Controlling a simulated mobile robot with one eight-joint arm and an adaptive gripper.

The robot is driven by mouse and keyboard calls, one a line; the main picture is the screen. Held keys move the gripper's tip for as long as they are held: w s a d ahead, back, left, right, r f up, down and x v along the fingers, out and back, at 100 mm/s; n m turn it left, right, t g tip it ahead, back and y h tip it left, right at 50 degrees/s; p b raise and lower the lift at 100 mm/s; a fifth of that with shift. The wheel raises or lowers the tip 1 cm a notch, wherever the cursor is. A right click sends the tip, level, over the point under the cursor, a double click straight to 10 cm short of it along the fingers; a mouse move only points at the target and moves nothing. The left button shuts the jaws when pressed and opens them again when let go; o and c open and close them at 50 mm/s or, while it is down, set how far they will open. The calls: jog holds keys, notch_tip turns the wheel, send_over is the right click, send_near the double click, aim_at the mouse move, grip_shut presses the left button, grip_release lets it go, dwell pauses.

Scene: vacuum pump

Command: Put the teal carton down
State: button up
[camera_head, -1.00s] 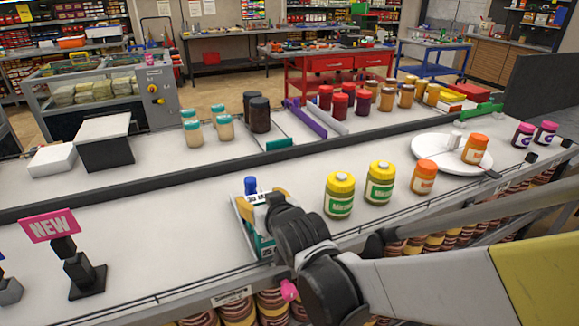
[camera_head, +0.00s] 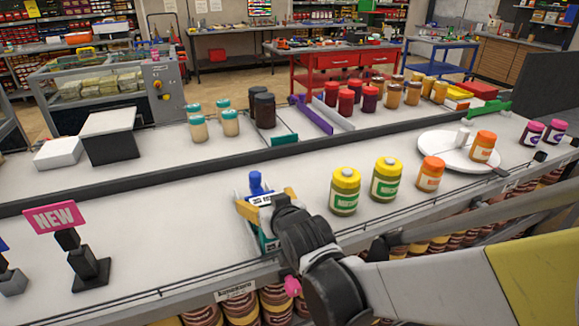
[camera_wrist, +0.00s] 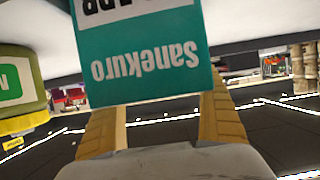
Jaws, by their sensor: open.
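The teal carton (camera_head: 268,243) is at the front edge of the near counter, mostly hidden behind my gripper (camera_head: 265,201) in the head view. Whether a finger still touches the carton is hard to tell. The carton's base is hidden.
A blue-topped item (camera_head: 256,183) is just behind my gripper. Two yellow-lidded jars (camera_head: 345,192) and an orange-lidded jar (camera_head: 430,175) stand to the right, before a white round plate (camera_head: 440,152). A pink "NEW" sign (camera_head: 55,217) stands left. The counter between is clear.

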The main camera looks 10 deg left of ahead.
jog(key=p+v, duration=0.3)
jog(key=v, duration=0.8)
jog(key=d+m+h, duration=0.3)
jog(key=d+h, duration=0.1)
jog(key=d, duration=1.1)
jog(key=s+d+m+g+h, duration=0.3)
jog(key=s+d+g, duration=0.1)
jog(key=s+d, duration=0.7)
jog(key=d, duration=0.3)
jog(key=shift+s+f+p, duration=0.25)
jog(key=shift+p, duration=0.05)
